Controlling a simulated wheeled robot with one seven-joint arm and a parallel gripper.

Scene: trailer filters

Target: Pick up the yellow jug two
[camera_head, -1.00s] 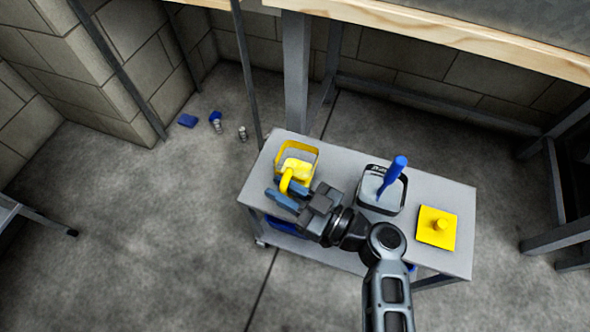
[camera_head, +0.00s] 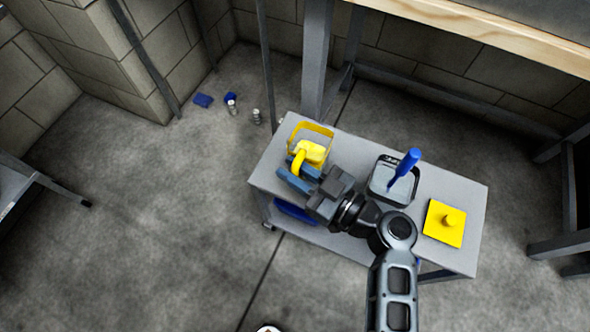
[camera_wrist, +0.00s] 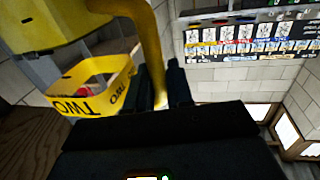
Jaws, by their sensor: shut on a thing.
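The yellow jug (camera_head: 312,151) is at the left end of a grey cart, beside or over a yellow-rimmed container (camera_head: 326,131). My gripper (camera_head: 291,168) is shut on the jug's curved yellow handle. In the wrist view the handle (camera_wrist: 150,50) runs down between the dark fingers (camera_wrist: 160,88), and the jug's body fills the upper left. The container's yellow band (camera_wrist: 92,88) there reads "TWO" upside down. I cannot tell whether the jug touches anything below it.
On the cart (camera_head: 350,152) stand a dark-rimmed square container (camera_head: 380,195) with a blue-handled tool (camera_head: 405,168) and a yellow square plate with a knob (camera_head: 440,232). A wooden-edged bench (camera_head: 470,35) is behind. Small blue and silver items (camera_head: 232,105) lie on the floor.

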